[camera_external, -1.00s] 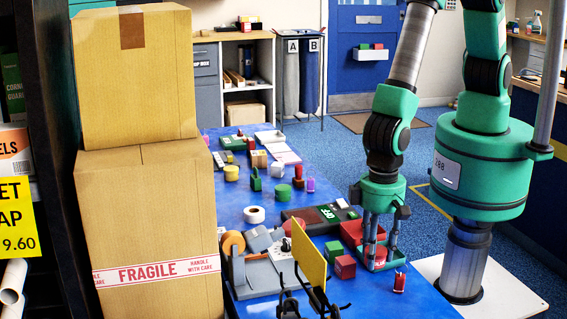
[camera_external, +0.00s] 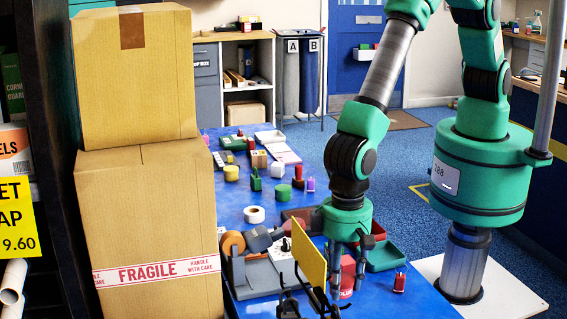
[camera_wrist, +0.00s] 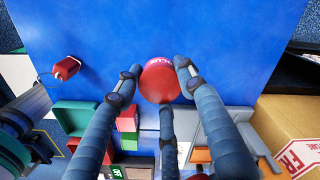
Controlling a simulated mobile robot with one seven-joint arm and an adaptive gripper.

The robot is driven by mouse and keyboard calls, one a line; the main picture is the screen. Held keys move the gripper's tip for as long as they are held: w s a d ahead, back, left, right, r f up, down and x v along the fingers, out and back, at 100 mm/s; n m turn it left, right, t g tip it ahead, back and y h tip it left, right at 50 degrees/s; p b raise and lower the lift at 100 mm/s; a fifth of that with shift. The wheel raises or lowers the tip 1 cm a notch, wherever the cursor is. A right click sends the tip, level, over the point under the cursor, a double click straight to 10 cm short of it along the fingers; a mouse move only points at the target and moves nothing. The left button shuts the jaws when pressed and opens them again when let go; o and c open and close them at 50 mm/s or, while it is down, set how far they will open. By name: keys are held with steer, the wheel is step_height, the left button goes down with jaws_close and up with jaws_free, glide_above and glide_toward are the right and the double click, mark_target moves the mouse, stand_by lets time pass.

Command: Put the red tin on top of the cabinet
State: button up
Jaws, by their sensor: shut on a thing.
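The red tin (camera_external: 347,283) is round, with a flat red top and a pink lettered band on its side. In the wrist view the tin (camera_wrist: 159,82) sits between the fingertips of my gripper (camera_wrist: 155,78). My gripper (camera_external: 347,272) is shut on it over the near part of the blue table; I cannot tell how far above the surface it is. A low cabinet (camera_external: 205,72) with grey drawers and open shelves stands at the back wall, far from my gripper.
The green tray (camera_external: 388,255) right of my gripper looks empty. A yellow panel (camera_external: 309,257) stands close on the left. A small red tagged item (camera_external: 399,283) lies to the right. Tall stacked cartons (camera_external: 150,215) border the table's left side. Several small items crowd the blue table (camera_external: 235,210).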

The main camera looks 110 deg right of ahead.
steer(key=shift+w+a+f, duration=0.1)
steer(key=shift+w+a, duration=0.3)
steer(key=shift+w, duration=0.35)
steer(key=shift+w+a+f, duration=0.1)
steer(key=shift+w+a, duration=0.3)
steer(key=shift+w, duration=0.35)
steer(key=shift+r, duration=0.1)
steer(key=shift+f+b, duration=0.75)
steer(key=shift+f, duration=1)
steer(key=shift+f, duration=0.15)
steer(key=o, duration=1.2)
step_height(320, 180, up, 12)
steer(key=p, duration=0.2)
steer(key=shift+p, duration=0.3)
